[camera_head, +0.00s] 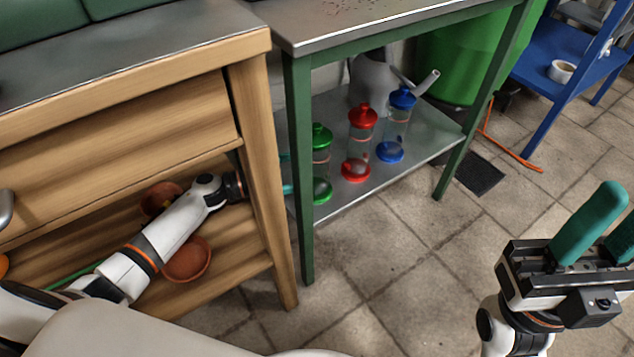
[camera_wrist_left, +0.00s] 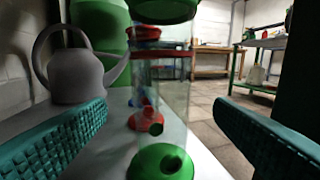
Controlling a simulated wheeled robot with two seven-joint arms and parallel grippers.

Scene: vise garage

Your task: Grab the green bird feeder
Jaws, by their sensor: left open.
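The green bird feeder (camera_head: 320,164) has a green lid, a clear tube and a green base. It stands upright on the metal lower shelf, partly hidden by the bench's green leg. In the left wrist view the feeder (camera_wrist_left: 162,105) is large and central, its top cut off. My left gripper (camera_head: 286,173) reaches behind the wooden bench leg, its teal fingertips pointing at the feeder. In the left wrist view its fingers (camera_wrist_left: 165,135) are wide apart, with the feeder between them in the picture and no contact visible. My right gripper (camera_head: 607,222) is empty at the right, over the floor.
A red feeder (camera_head: 360,145) and a blue feeder (camera_head: 397,125) stand close behind on the same metal shelf (camera_head: 345,207). A grey watering can (camera_wrist_left: 75,70) is at the back. The wooden leg (camera_head: 262,180) and green leg (camera_head: 300,170) are close beside my left arm. Terracotta pots (camera_head: 187,262) sit below it.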

